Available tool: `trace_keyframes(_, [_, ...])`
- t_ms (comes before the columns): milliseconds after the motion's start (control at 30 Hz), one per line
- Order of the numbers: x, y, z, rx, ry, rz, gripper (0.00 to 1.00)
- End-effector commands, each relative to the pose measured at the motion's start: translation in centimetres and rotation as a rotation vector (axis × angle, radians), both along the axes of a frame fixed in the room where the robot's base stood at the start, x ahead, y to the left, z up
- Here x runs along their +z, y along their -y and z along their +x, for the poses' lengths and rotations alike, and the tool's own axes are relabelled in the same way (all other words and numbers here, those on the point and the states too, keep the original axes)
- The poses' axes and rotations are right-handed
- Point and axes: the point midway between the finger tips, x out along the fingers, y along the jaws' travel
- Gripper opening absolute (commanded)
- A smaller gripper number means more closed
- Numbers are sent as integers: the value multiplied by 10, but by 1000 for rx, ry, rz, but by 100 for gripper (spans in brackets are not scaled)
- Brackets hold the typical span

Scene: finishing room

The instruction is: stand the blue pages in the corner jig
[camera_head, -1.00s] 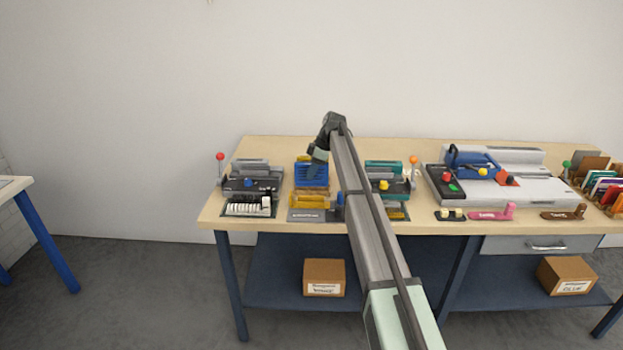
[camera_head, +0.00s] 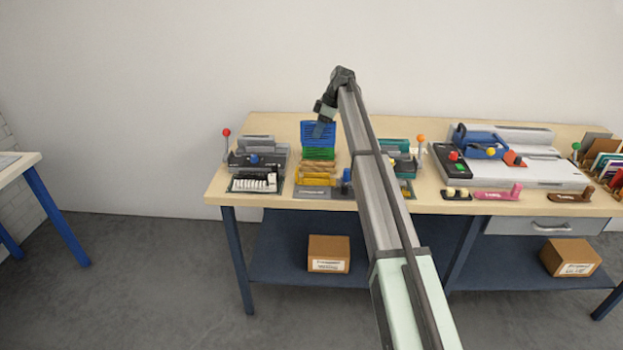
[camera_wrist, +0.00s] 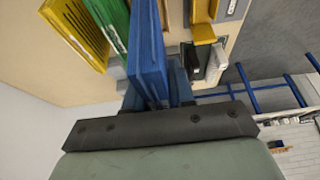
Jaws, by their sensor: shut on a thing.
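My gripper (camera_head: 321,118) is above the left-middle part of the bench, shut on the blue pages (camera_head: 309,132). The blue pages are held upright, above and behind the green pages (camera_head: 319,153). In the wrist view the blue pages (camera_wrist: 147,48) stand out from between my jaws (camera_wrist: 160,96), seen nearly edge-on, with the green pages (camera_wrist: 116,22) beside them at the left. I cannot pick out the corner jig for certain. A grey plate with a blue knob (camera_head: 346,178) stands at the front of that stack.
Yellow pages (camera_head: 317,180) lie in front of the green ones. A dark punch with a red-knobbed lever (camera_head: 258,160) stands at the left, a teal machine (camera_head: 397,150) at the right, partly behind my arm. A large blue-and-white machine (camera_head: 510,160) fills the right side.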

Motion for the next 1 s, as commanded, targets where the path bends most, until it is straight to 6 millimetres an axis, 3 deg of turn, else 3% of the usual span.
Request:
trace_keyframes(367, [-1,0,-3,0,0,0,0])
trace_keyframes(467, [-4,0,-13,0,0,0,0])
trace_keyframes(800, [-28,1,-80,0,1,0,0])
trace_keyframes(1000, [-35,0,-83,-1,1,0,0])
